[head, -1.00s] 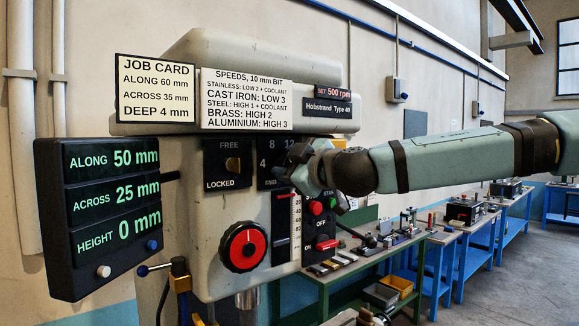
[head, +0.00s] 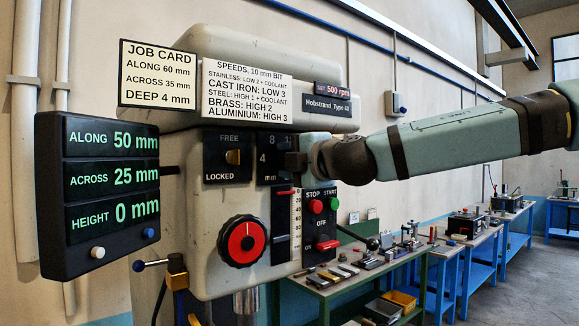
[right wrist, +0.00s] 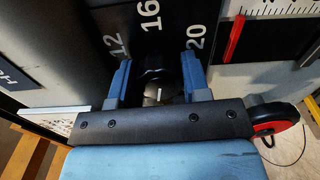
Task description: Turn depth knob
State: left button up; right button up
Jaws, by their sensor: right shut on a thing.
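The depth dial panel (head: 267,172) is black with white numbers and "mm" on the front of the drill head. In the right wrist view, 12, 16 and 20 show on the panel (right wrist: 148,48). The dark depth knob (right wrist: 163,88) there has a small white mark and sits between the blue fingers of my right gripper (right wrist: 158,84). In the head view my right gripper (head: 292,160) is against the panel's right side and hides the knob. It is shut on the knob. Which number the knob points to cannot be told. My left gripper is not in view.
The job card (head: 158,74) reads deep 4 mm. The display (head: 97,190) reads along 50, across 25, height 0 mm. A red dial (head: 242,242), a depth scale (head: 296,225) and stop/start buttons (head: 316,206) lie close below. Benches (head: 365,270) with tools stand right.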

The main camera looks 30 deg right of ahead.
jog(key=shift+n+b, duration=0.3)
jog(key=shift+n, duration=0.7)
jog(key=o, duration=0.9)
jog(key=shift+o, duration=0.2)
jog(key=shift+s, duration=0.1)
jog(key=s+d+b, duration=0.1)
jog(key=s+b, duration=0.1)
jog(key=s, duration=1.1)
jog(key=shift+s, duration=0.25)
